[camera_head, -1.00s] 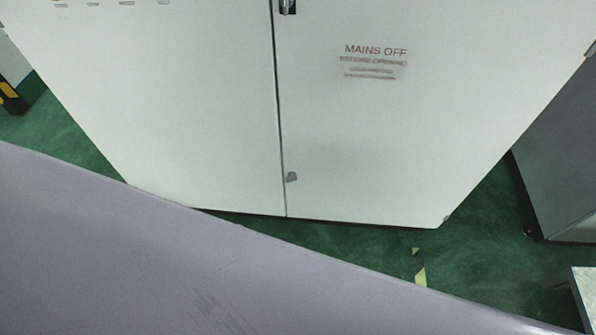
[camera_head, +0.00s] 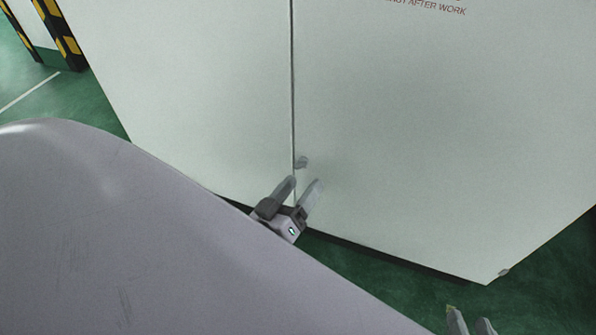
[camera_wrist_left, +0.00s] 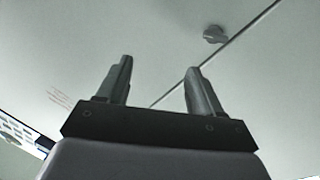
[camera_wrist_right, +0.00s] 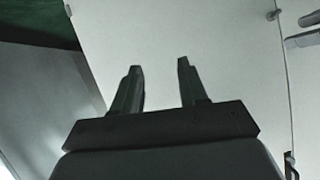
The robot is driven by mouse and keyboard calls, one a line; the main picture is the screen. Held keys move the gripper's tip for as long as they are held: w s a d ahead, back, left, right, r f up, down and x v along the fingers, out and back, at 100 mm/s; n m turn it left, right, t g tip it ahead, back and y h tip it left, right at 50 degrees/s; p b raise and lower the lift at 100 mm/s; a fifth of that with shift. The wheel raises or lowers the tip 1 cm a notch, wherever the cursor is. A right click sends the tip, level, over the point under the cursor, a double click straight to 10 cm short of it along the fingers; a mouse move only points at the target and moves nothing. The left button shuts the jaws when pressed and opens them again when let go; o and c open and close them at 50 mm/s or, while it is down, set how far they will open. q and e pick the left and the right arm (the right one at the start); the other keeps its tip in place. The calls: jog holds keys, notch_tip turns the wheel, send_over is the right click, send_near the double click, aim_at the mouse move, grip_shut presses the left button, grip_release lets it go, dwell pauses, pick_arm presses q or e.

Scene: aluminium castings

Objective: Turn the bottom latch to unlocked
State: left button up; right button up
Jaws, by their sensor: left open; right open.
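The bottom latch (camera_head: 302,162) is a small grey knob low on the white cabinet, beside the seam between its doors. My left gripper (camera_head: 304,181) is open and empty just below the latch, fingers pointing up toward it; a gap to the latch cannot be judged exactly. In the left wrist view the latch (camera_wrist_left: 214,34) lies beyond and right of the open fingers (camera_wrist_left: 161,65). My right gripper (camera_head: 470,320) is open at the bottom right, well away from the latch. In the right wrist view its fingers (camera_wrist_right: 159,66) are empty, and the latch (camera_wrist_right: 273,15) shows at upper right.
The white cabinet doors (camera_head: 430,130) fill the middle. Red lettering (camera_head: 428,5) is on the right door. Green floor (camera_head: 400,275) shows under the cabinet. Yellow-black striped posts (camera_head: 60,30) stand at the far left. My own pale body covers the lower left.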

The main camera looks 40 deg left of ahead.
aim_at(300, 168)
pick_arm(q)
jog(key=a+f+n+g+y+b, duration=0.1)
jog(key=a+f+n+y+b, duration=0.1)
jog(key=a+f+y+b, duration=0.3)
jog(key=shift+n+h, duration=0.3)
jog(key=shift+h, duration=0.5)
jog(key=w, duration=0.4)
jog(key=w+f, duration=0.1)
jog(key=w, duration=0.1)
jog(key=shift+w+a, duration=0.1)
jog(key=shift+w+a+r, duration=0.1)
jog(key=shift+w+a, duration=0.05)
jog(key=shift+w, duration=0.45)
pick_arm(e)
jog(key=shift+w+a+f+y, duration=0.15)
jog(key=shift+a+f+y, duration=0.35)
jog(key=shift+a+f, duration=0.25)
jog(key=shift+w+a+f+y, duration=0.15)
jog(key=shift+a+f+y, duration=0.4)
jog(key=shift+a, duration=0.25)
pick_arm(q)
jog(key=c, duration=1.1)
